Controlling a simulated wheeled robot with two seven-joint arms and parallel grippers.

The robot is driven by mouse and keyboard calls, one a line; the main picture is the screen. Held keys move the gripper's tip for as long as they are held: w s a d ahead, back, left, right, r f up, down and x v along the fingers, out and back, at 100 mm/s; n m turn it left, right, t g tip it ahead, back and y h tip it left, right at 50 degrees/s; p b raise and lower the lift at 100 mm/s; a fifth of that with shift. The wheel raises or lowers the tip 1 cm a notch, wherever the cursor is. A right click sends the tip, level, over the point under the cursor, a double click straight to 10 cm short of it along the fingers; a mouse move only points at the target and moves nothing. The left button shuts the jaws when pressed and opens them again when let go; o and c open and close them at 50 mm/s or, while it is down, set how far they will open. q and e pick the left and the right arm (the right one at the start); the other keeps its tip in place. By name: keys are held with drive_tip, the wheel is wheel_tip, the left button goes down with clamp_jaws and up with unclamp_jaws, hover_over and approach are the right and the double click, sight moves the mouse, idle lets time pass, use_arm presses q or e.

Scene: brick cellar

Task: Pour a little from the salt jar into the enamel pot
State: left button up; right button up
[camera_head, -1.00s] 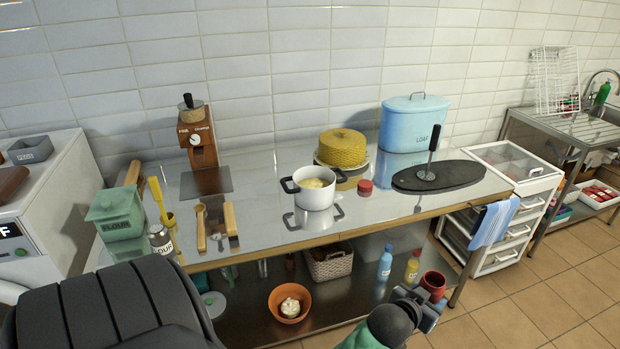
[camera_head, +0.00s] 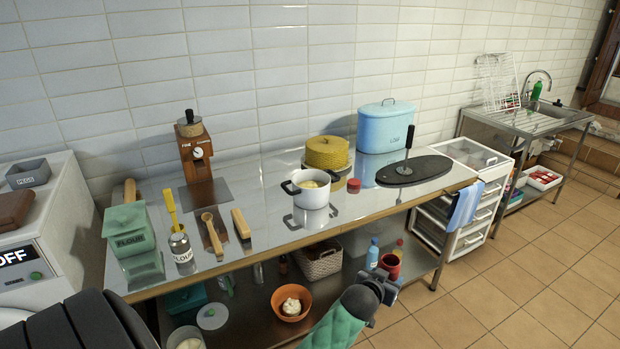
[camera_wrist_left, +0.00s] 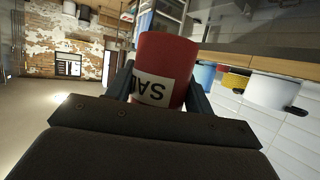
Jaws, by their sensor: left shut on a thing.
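The white enamel pot (camera_head: 312,196) with dark handles stands upright on the steel worktop; something pale yellow is inside. My left gripper (camera_head: 383,280) is shut on the red salt jar (camera_head: 390,264), in front of the worktop's front edge, to the right of the pot and apart from it. The left wrist view shows the jar (camera_wrist_left: 163,62) between both fingers, its white label partly readable as "SAL". The jar looks about upright in the head view; its contents cannot be made out. My right gripper is not in view.
A small red lid (camera_head: 353,186) lies right of the pot. A dark oval board (camera_head: 435,168) lies to the right. The lower shelf holds an orange bowl (camera_head: 291,306).

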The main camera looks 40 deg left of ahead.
use_arm(q)
drive_tip(key=w+a+r+n+y+p, duration=0.2)
drive_tip(key=w+a+r+p, duration=0.1)
drive_tip(key=w+a, duration=1.25)
drive_tip(key=w+a+r+n+y+p, duration=0.1)
drive_tip(key=w+a+r, duration=0.1)
drive_tip(key=a, duration=0.5)
drive_tip(key=w+a+r+y+p, duration=0.1)
drive_tip(key=w+a+r, duration=0.2)
drive_tip(key=a, duration=0.4)
drive_tip(key=w+a+r+n+g+y+p, duration=0.1)
drive_tip(key=w+a+r, duration=0.1)
drive_tip(key=a, duration=0.6)
drive_tip(key=shift+w+r+n, duration=0.3)
drive_tip(key=shift+r, duration=0.55)
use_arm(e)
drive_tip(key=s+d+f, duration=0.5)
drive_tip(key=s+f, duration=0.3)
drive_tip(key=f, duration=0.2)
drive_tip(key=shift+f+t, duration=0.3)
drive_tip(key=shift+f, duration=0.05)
use_arm(q)
drive_tip(key=shift+d+r+p, duration=0.1)
drive_tip(key=shift+r+p, duration=0.05)
drive_tip(key=shift+p, duration=0.2)
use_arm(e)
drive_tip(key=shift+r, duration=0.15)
